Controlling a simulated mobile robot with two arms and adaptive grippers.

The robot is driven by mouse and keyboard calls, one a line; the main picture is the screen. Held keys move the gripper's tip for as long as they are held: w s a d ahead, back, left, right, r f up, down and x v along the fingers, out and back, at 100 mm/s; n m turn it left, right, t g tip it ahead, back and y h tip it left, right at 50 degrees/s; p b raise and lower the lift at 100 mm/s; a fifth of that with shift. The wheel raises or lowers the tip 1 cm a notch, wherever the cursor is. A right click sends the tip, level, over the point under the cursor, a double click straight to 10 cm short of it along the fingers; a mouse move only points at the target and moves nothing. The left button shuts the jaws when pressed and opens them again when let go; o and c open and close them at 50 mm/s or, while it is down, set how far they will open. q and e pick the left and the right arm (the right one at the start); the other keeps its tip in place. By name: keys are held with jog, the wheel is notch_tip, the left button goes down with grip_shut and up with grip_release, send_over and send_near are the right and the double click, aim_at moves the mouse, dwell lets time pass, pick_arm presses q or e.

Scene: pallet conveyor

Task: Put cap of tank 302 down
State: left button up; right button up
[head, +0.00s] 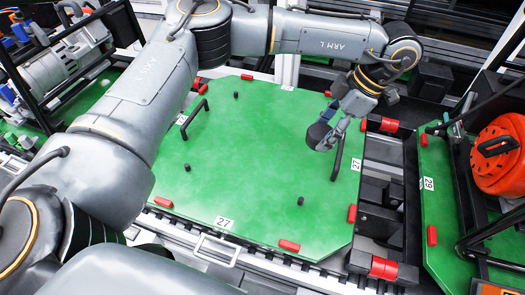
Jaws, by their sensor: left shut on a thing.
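My left arm reaches across from the left, and my left gripper (326,136) is over the right side of the green pallet board marked 27 (255,165). It is shut on a small, dark, rounded thing (317,134), which looks like the cap. The fingers partly hide it, and I cannot tell whether it touches the board. A black bar handle (337,158) of the board stands just right of and below the gripper. No tank marked 302 can be read. My right gripper is not in view.
A second black handle (195,118) and several small black pegs stand on the board, which is otherwise bare. Red blocks (289,246) line its edge. At the right, pallet 29 (450,230) carries an orange-red round body (500,165). Grey machinery (65,70) stands at the upper left.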

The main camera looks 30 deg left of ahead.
pick_arm(q)
jog(key=s+a+f+m+t+b, duration=0.2)
jog(key=a+f+m+b, duration=0.1)
jog(key=a+f+m, duration=0.15)
jog(key=p, duration=0.3)
send_near(257, 147)
jog(key=shift+a+f+y, duration=0.3)
jog(key=shift+a+f, duration=0.25)
jog(key=shift+f, duration=0.1)
jog(key=shift+a+f, duration=0.15)
jog(key=shift+f, duration=0.05)
jog(key=x, duration=0.3)
jog(key=shift+d+f+p, duration=0.1)
jog(key=shift+d+p, duration=0.15)
jog(key=shift+p, duration=0.05)
jog(key=shift+w+f, duration=0.15)
jog(key=shift+f, duration=0.3)
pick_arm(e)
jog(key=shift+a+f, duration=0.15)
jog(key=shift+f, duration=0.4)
pick_arm(q)
jog(key=shift+f, duration=0.1)
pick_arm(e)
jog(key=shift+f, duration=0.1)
